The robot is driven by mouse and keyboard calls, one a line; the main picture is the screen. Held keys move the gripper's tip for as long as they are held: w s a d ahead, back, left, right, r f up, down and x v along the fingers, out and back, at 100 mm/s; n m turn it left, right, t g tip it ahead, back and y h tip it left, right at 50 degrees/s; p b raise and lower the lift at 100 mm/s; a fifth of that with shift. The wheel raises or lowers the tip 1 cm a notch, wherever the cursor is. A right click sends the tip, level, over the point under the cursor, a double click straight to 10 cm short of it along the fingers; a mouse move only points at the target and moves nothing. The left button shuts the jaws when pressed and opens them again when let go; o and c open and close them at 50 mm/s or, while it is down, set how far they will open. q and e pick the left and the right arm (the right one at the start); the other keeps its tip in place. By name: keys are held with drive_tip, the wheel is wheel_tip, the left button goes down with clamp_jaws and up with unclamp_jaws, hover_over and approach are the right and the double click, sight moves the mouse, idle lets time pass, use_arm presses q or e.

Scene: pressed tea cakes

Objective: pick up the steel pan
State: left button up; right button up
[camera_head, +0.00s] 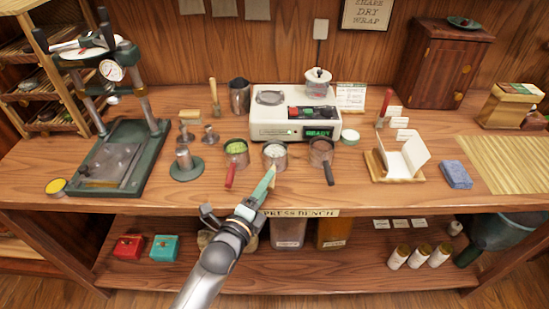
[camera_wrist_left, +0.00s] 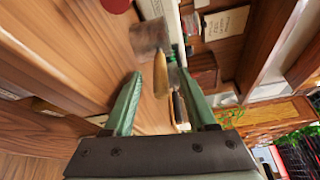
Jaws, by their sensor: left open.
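Three small steel pans stand in a row on the bench. The middle steel pan (camera_head: 275,150) has pale contents and a light wooden handle pointing toward me. The left pan (camera_head: 236,147) holds something green and has a red handle. The right pan (camera_head: 321,147) has a dark handle. My left gripper (camera_head: 268,182) is open at the middle pan's handle. In the left wrist view, a steel pan (camera_wrist_left: 147,36) shows ahead, and its wooden handle (camera_wrist_left: 160,75) lies between the open fingers (camera_wrist_left: 160,78), with no visible grip on it. My right gripper is not in view.
A white scale (camera_head: 270,129) stands behind the pans. A green press (camera_head: 118,155) is at the left, with a steel tamper (camera_head: 185,163) nearer the pans. A card holder (camera_head: 385,165) and blue cloth (camera_head: 455,174) are at the right. The front bench edge is below the gripper.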

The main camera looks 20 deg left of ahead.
sight(278, 164)
use_arm(q)
drive_tip(key=w, duration=0.4)
drive_tip(key=shift+w+d+f, duration=0.1)
drive_tip(key=shift+w+d, duration=0.1)
drive_tip(key=shift+w, duration=0.05)
clamp_jaws()
idle(1.0)
idle(0.4)
